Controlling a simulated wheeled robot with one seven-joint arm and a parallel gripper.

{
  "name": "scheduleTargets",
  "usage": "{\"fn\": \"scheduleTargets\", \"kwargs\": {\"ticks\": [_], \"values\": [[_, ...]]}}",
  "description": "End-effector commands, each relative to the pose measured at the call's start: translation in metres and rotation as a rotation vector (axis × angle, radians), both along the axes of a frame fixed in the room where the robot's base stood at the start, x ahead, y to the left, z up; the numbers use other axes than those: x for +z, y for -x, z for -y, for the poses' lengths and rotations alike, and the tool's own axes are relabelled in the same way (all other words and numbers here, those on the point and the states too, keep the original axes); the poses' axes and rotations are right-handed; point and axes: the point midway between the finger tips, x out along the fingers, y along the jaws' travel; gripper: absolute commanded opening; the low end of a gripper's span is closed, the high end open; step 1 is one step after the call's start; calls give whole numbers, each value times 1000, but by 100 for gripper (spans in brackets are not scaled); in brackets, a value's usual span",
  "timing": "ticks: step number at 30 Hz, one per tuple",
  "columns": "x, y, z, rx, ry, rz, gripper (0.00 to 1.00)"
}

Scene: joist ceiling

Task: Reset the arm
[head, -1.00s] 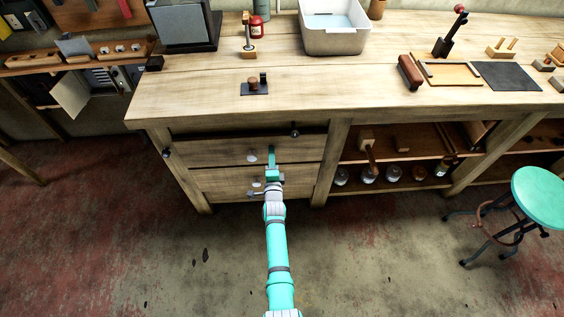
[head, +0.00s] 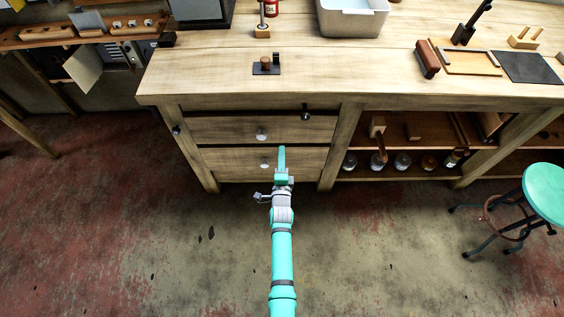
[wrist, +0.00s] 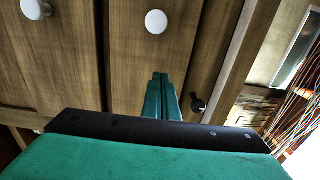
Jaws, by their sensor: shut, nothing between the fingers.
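My arm reaches forward from the bottom of the head view, over the floor and toward the drawers under the workbench. My teal gripper (head: 281,154) is at its end, in front of the drawer fronts. In the wrist view the two teal fingers (wrist: 161,84) lie together with nothing between them, so the gripper is shut and empty. It overlaps the lower drawer (head: 225,160) in the head view; I cannot tell the exact gap. A white round knob (wrist: 156,22) shows just beyond the fingertips in the wrist view, apart from them.
The wooden workbench (head: 350,68) spans the view, with a grey bin (head: 352,22) and tools on top. Open shelves with jars (head: 402,162) are right of the drawers. A teal stool (head: 545,193) stands at the right. The floor around my arm is clear.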

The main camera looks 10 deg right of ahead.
Motion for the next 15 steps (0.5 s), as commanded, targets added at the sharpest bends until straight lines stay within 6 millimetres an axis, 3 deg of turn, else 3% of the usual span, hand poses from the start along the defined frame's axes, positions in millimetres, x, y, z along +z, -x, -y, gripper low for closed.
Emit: {"fn": "scheduleTargets", "kwargs": {"ticks": [6, 15], "values": [[-1, 29, -10, 9, -1, -1, 0], [0, 39, -1, -4, 0, 0, 0]]}}
